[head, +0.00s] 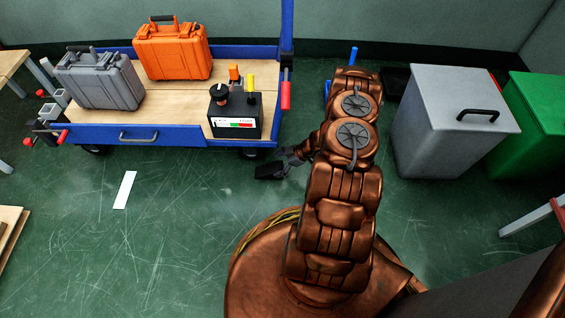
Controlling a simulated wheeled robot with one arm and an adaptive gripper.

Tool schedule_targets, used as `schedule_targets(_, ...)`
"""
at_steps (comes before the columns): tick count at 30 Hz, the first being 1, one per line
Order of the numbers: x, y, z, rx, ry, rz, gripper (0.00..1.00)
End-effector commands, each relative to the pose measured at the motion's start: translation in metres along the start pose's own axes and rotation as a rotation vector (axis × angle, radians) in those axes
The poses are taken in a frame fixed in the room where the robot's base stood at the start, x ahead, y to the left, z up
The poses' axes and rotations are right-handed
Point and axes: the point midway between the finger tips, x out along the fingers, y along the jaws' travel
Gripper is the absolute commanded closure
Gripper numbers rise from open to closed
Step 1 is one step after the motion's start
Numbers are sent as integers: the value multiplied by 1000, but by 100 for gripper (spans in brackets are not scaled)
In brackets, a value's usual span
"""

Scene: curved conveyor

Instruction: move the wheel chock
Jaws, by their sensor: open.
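My gripper (287,160) is low over the green floor, just right of the blue cart's front right corner, and it is open. A small black block-like shape (268,172) shows at the gripper's end, near the cart's right front wheel (256,153). It may be the wheel chock, but I cannot tell it surely from the dark fingers, nor whether they touch it. My copper arm hides part of the floor behind the gripper.
The blue cart (165,135) carries a grey case (100,80), an orange case (172,50) and a black control box (236,115). A grey bin (450,120) and a green bin (540,115) stand right. A white strip (125,190) marks clear floor at left.

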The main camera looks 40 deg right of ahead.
Motion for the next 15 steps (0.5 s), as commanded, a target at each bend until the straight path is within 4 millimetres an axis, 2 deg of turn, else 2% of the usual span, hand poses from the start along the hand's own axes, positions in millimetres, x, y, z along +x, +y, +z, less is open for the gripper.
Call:
schedule_targets(9,46,-2,3,1,0,-3,8)
schedule_targets(15,62,0,2,1,0,0,8)
